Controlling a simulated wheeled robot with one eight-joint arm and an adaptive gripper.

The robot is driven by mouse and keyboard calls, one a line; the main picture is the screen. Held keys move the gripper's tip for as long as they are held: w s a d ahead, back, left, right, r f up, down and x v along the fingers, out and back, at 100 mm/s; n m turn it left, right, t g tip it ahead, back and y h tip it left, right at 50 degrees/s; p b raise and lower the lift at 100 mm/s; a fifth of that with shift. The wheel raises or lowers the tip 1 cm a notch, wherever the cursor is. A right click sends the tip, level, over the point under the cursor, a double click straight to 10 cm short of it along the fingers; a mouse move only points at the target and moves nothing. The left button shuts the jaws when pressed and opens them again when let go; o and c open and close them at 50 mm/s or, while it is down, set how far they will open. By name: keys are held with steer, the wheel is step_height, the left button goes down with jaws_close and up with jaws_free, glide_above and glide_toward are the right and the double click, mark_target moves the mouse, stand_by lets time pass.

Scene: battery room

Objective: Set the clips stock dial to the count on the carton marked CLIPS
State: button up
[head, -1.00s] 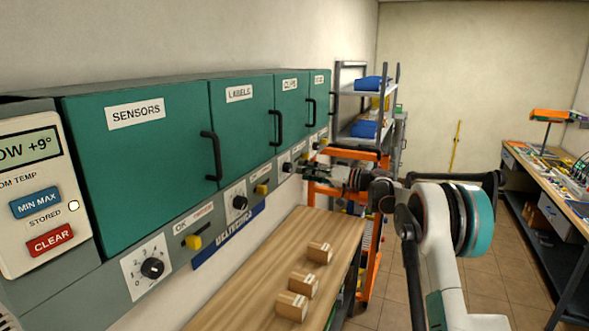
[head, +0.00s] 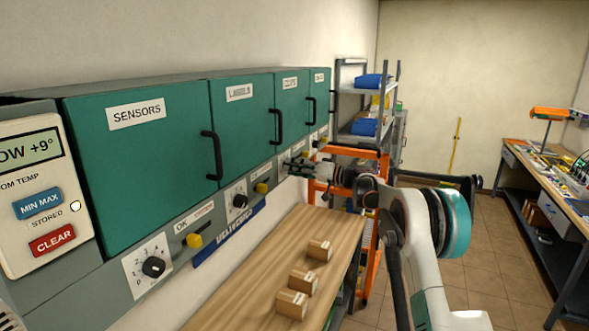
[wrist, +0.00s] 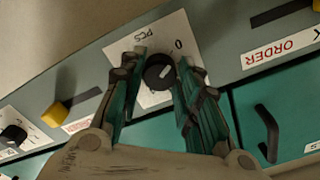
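The clips cabinet (head: 291,103) is the third green door along the wall; its label is small and blurred. In the wrist view a black stock dial (wrist: 159,72) sits on a white scale plate (wrist: 150,38) marked PCS and 0, seen upside down. A pale pointer mark on the knob slants up and right; the other numbers are hidden. My gripper (wrist: 163,62) is open, one finger on each side of the dial; I cannot tell whether they touch it. In the head view my gripper (head: 290,166) covers the panel below the clips door.
Three small cartons (head: 319,251) stand on the wooden bench (head: 245,285); their print is unreadable. Other dials sit below the LABELS door (head: 240,201) and SENSORS door (head: 153,267). A yellow slider (wrist: 55,115) is on the panel. An orange-framed cart (head: 372,265) stands beyond the bench.

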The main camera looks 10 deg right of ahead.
steer(key=shift+m, duration=0.4)
steer(key=shift+m+b, duration=1.9)
steer(key=shift+m, duration=1.6)
steer(key=o, duration=1.1)
steer(key=shift+c, duration=0.2)
steer(key=shift+d, duration=0.1)
steer(key=v, duration=1.2)
